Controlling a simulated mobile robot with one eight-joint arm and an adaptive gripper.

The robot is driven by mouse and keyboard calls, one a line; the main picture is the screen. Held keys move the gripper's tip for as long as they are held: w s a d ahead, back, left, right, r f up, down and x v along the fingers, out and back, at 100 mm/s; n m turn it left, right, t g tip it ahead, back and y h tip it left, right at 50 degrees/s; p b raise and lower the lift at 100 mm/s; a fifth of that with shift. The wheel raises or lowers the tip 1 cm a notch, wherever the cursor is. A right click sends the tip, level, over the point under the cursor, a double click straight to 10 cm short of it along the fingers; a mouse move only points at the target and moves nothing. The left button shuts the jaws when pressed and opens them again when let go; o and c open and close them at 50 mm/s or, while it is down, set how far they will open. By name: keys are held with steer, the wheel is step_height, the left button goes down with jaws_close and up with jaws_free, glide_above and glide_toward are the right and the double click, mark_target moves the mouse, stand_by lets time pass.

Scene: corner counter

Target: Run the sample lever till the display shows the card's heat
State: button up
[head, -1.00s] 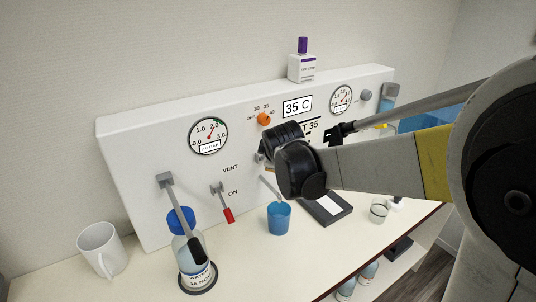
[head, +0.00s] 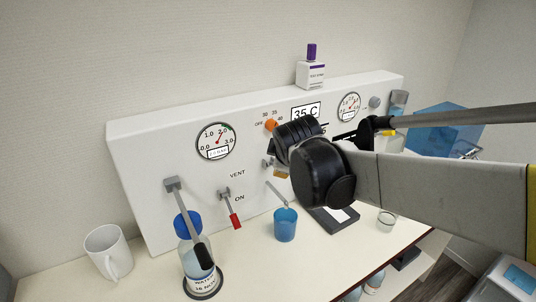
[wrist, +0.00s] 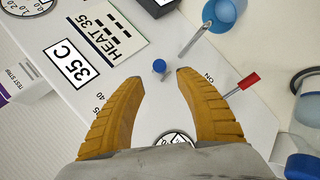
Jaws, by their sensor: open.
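The display (head: 306,112) on the white panel reads 35 C; it also shows in the wrist view (wrist: 72,63). The card (wrist: 112,37) beside it reads HEAT 35; my arm mostly covers it in the head view. My gripper (wrist: 158,77) is open and empty in front of the panel. A small blue knob (wrist: 158,66) appears between its fingertips; contact cannot be told. A red-handled lever (head: 231,208) hangs by the VENT and ON labels, right of the gripper in the wrist view (wrist: 243,84). No lever here is visibly labelled sample.
An orange dial (head: 270,125) sits on the panel. A grey lever with a black grip (head: 189,222) slants down before a water bottle (head: 187,258). A blue cup (head: 285,226) stands below a spout. A white mug (head: 107,251) stands left; a small glass (head: 387,221) stands right.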

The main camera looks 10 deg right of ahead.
steer(key=v, duration=0.4)
steer(key=shift+s+r, duration=0.15)
steer(key=shift+r, duration=0.05)
steer(key=s+f+m+g+b, duration=0.1)
steer(key=s+f+m+b, duration=0.1)
steer(key=s+f+m, duration=0.4)
steer(key=s+d+f+m+g+y+b, duration=0.1)
steer(key=s+f+m+b, duration=0.2)
steer(key=s, duration=1.2)
step_height(320, 180, down, 6)
steer(key=m, duration=0.3)
steer(key=shift+s+d+m+g+y, duration=0.3)
steer(key=shift+s+m, duration=0.05)
steer(key=shift+m, duration=0.05)
steer(key=shift+o, duration=0.5)
steer(key=shift+r, duration=0.15)
